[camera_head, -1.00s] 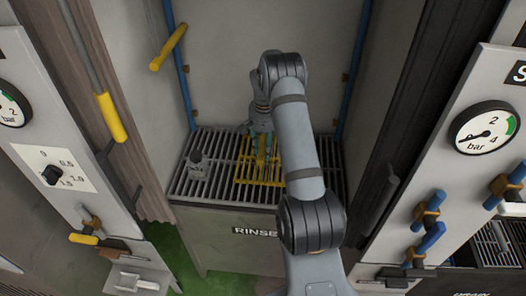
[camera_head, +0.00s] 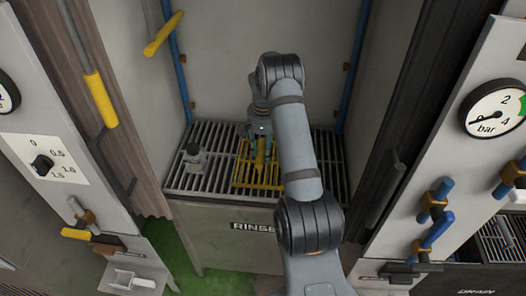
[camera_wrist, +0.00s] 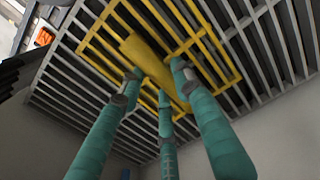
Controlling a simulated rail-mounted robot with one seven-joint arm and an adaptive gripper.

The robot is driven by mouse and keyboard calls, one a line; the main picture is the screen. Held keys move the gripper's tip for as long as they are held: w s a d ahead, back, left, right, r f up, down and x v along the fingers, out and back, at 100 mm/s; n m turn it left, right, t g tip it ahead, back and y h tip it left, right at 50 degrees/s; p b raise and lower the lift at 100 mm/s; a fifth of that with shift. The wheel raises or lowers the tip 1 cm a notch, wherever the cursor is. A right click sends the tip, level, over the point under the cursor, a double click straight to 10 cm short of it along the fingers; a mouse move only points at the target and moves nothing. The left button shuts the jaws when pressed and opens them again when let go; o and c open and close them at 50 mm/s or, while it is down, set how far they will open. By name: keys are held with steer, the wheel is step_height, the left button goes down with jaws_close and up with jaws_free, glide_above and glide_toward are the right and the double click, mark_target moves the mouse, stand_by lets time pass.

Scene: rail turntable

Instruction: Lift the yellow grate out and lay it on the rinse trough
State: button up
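My gripper (camera_wrist: 157,82) has three teal fingers spread around the handle, with gaps between the tips and the handle. In the head view, my gripper (camera_head: 258,136) is just above the handle, and my arm hides part of the grate's right side.
A small grey knobbed block (camera_head: 195,158) sits on the trough's left slats. Walls with blue pipes (camera_head: 177,65) and a yellow lever (camera_head: 163,34) close in the bay. Panels with gauges (camera_head: 495,112) and valves (camera_head: 433,202) stand on both sides in front.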

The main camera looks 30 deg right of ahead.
steer(key=o, duration=0.4)
steer(key=shift+s, duration=0.1)
step_height(320, 180, up, 12)
stand_by(0.6)
